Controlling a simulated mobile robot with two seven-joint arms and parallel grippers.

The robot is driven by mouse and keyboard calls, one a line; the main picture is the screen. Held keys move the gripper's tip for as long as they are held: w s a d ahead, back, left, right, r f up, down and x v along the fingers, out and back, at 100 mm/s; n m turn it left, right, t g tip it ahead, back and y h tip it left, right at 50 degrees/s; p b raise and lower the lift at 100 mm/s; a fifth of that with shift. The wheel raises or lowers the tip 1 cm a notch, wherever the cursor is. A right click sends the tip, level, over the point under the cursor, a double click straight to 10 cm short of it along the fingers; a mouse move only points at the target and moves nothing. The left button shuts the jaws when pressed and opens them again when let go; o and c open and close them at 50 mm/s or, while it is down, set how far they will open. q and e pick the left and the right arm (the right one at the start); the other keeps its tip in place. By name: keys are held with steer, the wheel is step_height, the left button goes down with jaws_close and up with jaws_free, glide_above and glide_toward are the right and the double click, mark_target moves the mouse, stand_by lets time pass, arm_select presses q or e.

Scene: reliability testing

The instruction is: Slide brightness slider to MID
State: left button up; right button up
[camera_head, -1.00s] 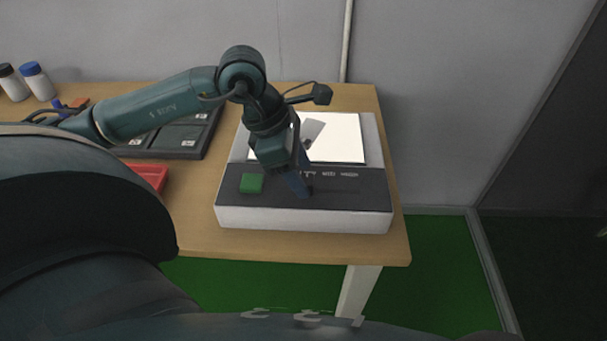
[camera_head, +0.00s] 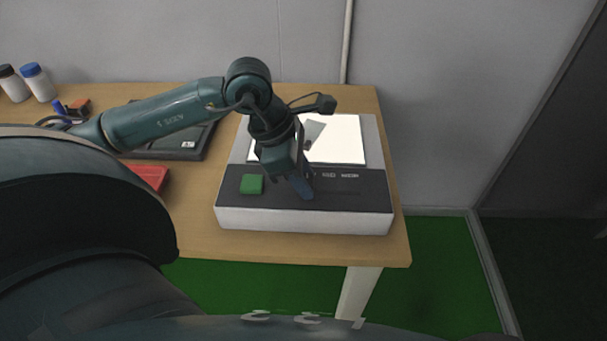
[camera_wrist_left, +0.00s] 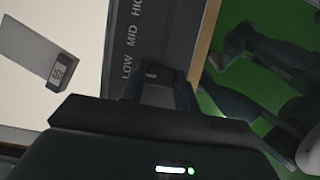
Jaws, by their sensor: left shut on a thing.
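The light box (camera_head: 300,219) is a white device with a dark front panel (camera_head: 350,195) and a bright lit top, on the wooden table. In the head view my fingers hide the knob and LOW. My right gripper is not in view.
A green button (camera_head: 251,184) is on the panel left of my gripper. A grey card (camera_wrist_left: 38,50) lies on the lit top. A red tray (camera_head: 150,177), a dark tray (camera_head: 185,140) and two bottles (camera_head: 38,82) stand to the left. The panel's right side is clear.

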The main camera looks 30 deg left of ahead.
mark_target(334, 193)
arm_select(q)
jaws_close()
steer(key=shift+d, duration=0.1)
steer(key=w+d, duration=0.1)
steer(key=d, duration=0.1)
steer(key=shift+w+d, duration=0.35)
steer(key=shift+w, duration=0.05)
steer(key=shift+w+d, duration=0.2)
steer(key=shift+d, duration=0.1)
steer(key=o, duration=1)
jaws_free()
steer(key=shift+c, duration=0.2)
steer(key=shift+s+r, duration=0.1)
